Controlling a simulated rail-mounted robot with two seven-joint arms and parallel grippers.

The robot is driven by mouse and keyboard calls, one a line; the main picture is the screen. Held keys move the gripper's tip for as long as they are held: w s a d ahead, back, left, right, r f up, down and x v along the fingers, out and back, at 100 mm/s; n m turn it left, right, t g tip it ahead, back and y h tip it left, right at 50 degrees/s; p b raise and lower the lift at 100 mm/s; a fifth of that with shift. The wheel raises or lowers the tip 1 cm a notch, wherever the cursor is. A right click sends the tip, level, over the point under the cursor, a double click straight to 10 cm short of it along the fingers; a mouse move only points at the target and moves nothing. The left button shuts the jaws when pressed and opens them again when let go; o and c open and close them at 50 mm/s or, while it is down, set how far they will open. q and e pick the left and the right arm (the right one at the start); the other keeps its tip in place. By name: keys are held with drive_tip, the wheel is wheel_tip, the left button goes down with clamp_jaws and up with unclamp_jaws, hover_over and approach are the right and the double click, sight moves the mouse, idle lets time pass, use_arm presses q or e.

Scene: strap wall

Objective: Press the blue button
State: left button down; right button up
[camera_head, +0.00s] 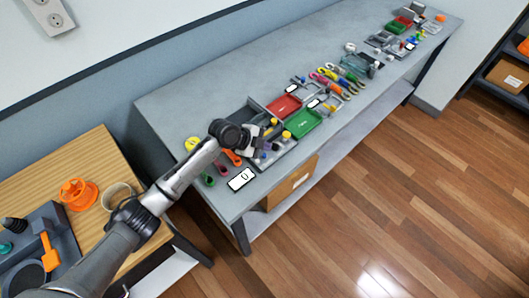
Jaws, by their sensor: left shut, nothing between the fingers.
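My left arm comes in from the lower left and its gripper (273,136) hangs over the near end of the long grey bench (176,107). The left gripper is shut and empty. A small blue-purple spot (267,146) shows right beside the fingers, partly hidden by them; I cannot tell whether it is the blue button. I cannot tell whether the fingers touch anything. My right gripper is out of view.
A red tray (284,106) and a green tray (303,123) lie just beyond the gripper. A white plate (241,179) lies near the bench's front edge. Several coloured tools lie farther along. A wooden table (70,165) with an orange part (79,194) stands at left.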

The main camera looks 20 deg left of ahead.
sight(264, 156)
use_arm(q)
drive_tip(key=shift+r+p, duration=0.85)
drive_tip(key=shift+r, duration=0.65)
